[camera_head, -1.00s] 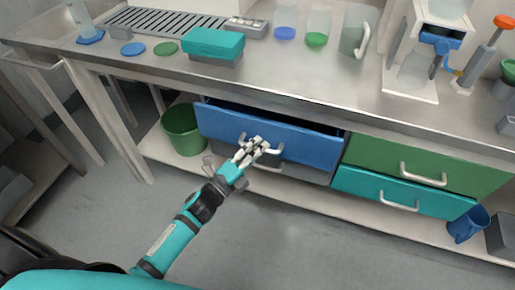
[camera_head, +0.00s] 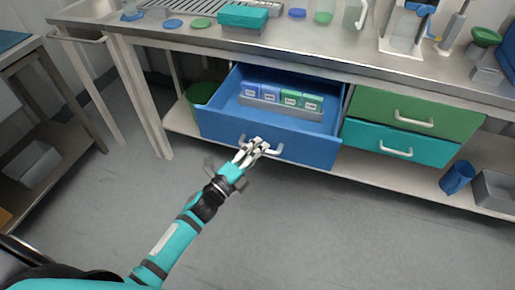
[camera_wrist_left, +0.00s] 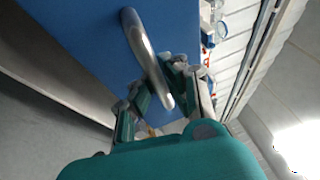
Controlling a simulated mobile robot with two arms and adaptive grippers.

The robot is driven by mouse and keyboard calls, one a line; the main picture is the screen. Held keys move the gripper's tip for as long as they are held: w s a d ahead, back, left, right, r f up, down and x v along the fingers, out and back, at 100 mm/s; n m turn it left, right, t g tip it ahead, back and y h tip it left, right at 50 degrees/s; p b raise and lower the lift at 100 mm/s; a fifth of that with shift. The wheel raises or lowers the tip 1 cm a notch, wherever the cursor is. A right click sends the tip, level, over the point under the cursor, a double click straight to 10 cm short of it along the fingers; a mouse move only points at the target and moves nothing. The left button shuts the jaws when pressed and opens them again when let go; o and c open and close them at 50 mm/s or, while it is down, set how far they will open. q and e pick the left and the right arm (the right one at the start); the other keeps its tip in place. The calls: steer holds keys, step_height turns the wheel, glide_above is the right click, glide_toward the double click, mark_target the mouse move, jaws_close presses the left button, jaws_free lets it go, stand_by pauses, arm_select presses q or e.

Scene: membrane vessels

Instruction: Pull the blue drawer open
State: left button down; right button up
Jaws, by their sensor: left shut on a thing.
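The blue drawer (camera_head: 215,124) under the bench stands well open, with its front pulled out toward me. Its pale bar handle (camera_head: 274,151) runs across the front. Inside the drawer lies a grey rack (camera_head: 282,104) with blue and green labelled boxes. My right gripper is not in view.
A green drawer (camera_head: 375,108) and a teal drawer (camera_head: 365,139) are shut to the right. A green bin (camera_head: 200,94) stands left of the blue drawer, partly hidden by it. A blue jug (camera_head: 456,178) stands on the lower shelf. The floor before the drawer is clear.

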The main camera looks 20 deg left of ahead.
arm_select(q)
steer(key=shift+f, duration=0.2)
steer(key=c, duration=1.3)
jaws_free()
steer(key=shift+c, duration=0.2)
steer(key=shift+r, duration=0.1)
steer(key=shift+s+a, duration=0.1)
steer(key=v, duration=1.1)
steer(key=shift+s+a, duration=0.15)
steer(key=shift+s, duration=0.2)
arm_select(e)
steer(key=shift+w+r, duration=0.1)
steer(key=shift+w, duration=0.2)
